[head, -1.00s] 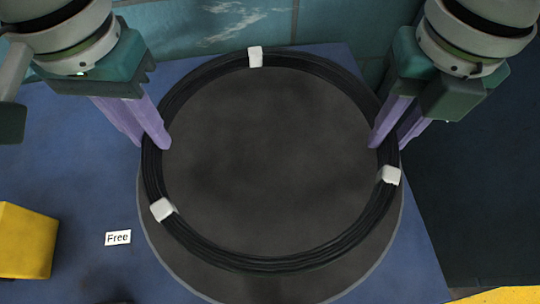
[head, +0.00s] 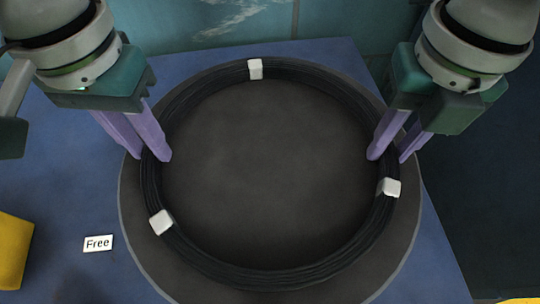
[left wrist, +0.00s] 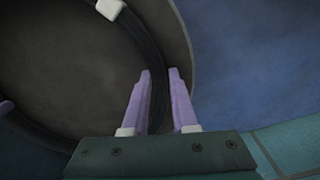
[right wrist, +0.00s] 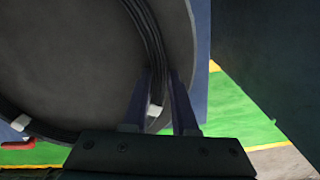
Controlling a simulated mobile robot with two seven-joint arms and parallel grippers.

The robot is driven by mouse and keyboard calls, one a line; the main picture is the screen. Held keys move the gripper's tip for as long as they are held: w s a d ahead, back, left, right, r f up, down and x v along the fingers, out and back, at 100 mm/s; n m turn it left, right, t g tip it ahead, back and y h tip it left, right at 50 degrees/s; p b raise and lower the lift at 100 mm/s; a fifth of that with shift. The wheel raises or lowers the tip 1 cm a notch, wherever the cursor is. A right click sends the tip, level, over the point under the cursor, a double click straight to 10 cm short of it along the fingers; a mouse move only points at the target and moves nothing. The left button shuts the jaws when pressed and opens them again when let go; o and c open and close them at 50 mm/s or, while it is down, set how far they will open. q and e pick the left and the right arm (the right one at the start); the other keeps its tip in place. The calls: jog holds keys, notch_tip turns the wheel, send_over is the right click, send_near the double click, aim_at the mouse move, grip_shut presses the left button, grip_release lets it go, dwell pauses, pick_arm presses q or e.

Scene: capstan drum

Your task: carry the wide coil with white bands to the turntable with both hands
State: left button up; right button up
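The wide coil is a black ring (head: 285,279) with three white bands, one of them at its far side (head: 255,68). It lies level over the dark round turntable (head: 265,170), whose rim shows around it. I cannot tell whether the coil touches it. My left gripper (head: 153,158) has one finger inside the ring and one outside, shut on its left side; the coil also runs between the fingers in the left wrist view (left wrist: 150,48). My right gripper (head: 386,156) is likewise shut on the right side, close to a white band (right wrist: 155,110) in the right wrist view.
The turntable stands on a blue surface (head: 70,190) with a white "Free" label (head: 97,243). A yellow block (head: 12,250) is at the left edge. A teal wall or floor (head: 330,20) lies beyond. Green floor (right wrist: 235,110) shows in the right wrist view.

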pick_arm(q)
jog(key=o, duration=0.4)
jog(key=shift+r, duration=0.1)
pick_arm(e)
jog(key=o, duration=0.4)
jog(key=shift+r, duration=0.1)
jog(key=shift+a, duration=0.1)
jog(key=shift+w+r, duration=0.1)
jog(key=shift+r, duration=0.1)
pick_arm(q)
notch_tip(320, 180, up, 12)
pick_arm(e)
notch_tip(320, 180, up, 12)
jog(key=shift+f, duration=0.15)
